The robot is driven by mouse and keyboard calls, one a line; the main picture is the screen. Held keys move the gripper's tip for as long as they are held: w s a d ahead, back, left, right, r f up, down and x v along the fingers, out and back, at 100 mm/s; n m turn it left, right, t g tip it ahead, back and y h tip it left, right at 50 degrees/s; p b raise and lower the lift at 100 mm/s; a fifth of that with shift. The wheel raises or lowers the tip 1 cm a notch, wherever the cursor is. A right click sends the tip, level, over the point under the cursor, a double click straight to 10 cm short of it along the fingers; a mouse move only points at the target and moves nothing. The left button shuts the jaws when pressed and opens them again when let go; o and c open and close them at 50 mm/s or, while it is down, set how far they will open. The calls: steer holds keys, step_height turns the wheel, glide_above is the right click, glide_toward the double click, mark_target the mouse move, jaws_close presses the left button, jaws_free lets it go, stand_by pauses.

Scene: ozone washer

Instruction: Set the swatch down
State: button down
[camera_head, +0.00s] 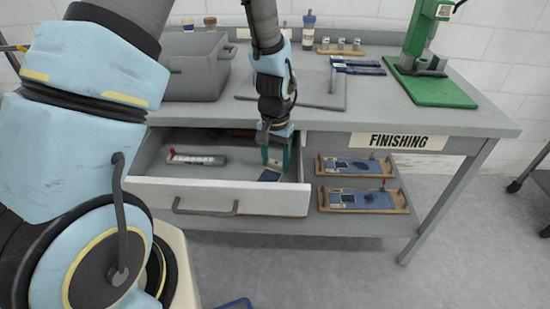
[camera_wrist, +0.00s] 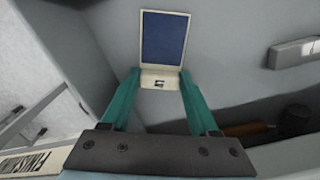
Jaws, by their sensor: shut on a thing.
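The swatch (camera_head: 269,175) is a pale card with a dark blue fabric panel. It is inside the open drawer (camera_head: 251,200), near the drawer's right end. In the wrist view the swatch (camera_wrist: 163,38) points away from me, its pale tab between my teal fingertips. My gripper (camera_head: 275,163) reaches down into the drawer from above and is shut on the tab; it also shows in the wrist view (camera_wrist: 159,76). I cannot tell whether the swatch touches the drawer floor.
A grey strip with a red peg (camera_head: 197,159) lies in the drawer's left part. A brown-handled tool (camera_wrist: 246,129) lies at the drawer's back. Two wooden trays with blue swatches (camera_head: 358,167) (camera_head: 362,200) sit right of the drawer, under the worktop (camera_head: 390,118). The drawer's middle is clear.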

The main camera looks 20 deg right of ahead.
mark_target(275, 164)
steer(key=shift+f, duration=0.1)
steer(key=shift+c, duration=0.2)
jaws_free()
step_height(275, 164, up, 12)
steer(key=b, duration=0.2)
steer(key=a+r+n, duration=0.1)
steer(key=a+n, duration=0.1)
steer(key=a, duration=0.7)
steer(key=a+n+t, duration=0.1)
steer(key=a+n, duration=0.2)
steer(key=a, duration=0.7)
steer(key=a+r+n, duration=0.1)
steer(key=a+n, duration=0.2)
steer(key=a, duration=0.6)
steer(key=shift+a+r+t, duration=0.3)
